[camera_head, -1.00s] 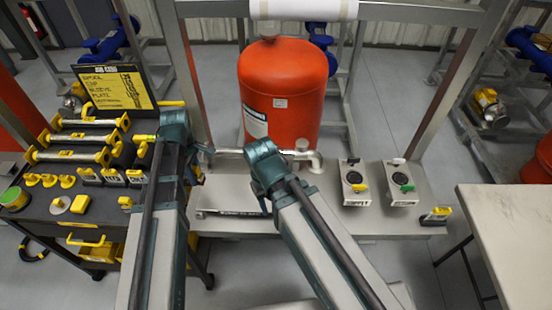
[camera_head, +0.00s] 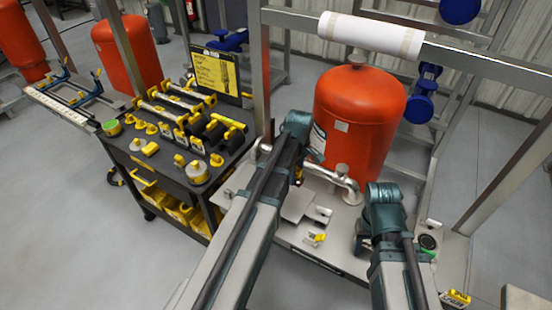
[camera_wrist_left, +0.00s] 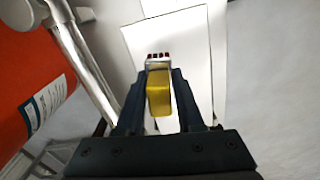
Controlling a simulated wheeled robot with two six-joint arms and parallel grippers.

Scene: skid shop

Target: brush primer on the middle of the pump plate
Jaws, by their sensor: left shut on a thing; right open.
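My left gripper (camera_wrist_left: 158,82) is shut on a yellow-handled brush (camera_wrist_left: 159,92). The brush has a pale ferrule and dark reddish tips, which point away from the wrist. In the left wrist view the brush is in front of a flat pale plate (camera_wrist_left: 188,42), which looks like the pump plate; I cannot tell whether the tips touch it. In the head view the plate (camera_head: 297,205) lies on the skid in front of the red tank, partly hidden by my left arm. My right gripper (camera_head: 362,238) is open, low over the skid, and partly hidden by its own arm.
The red tank (camera_head: 360,115) and a metal pipe (camera_head: 335,177) stand just behind the plate. A dark cart (camera_head: 165,165) with tools and yellow parts is at the left. A small yellow-marked block (camera_head: 315,239) sits on the skid. Grey floor (camera_head: 60,230) is clear at far left.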

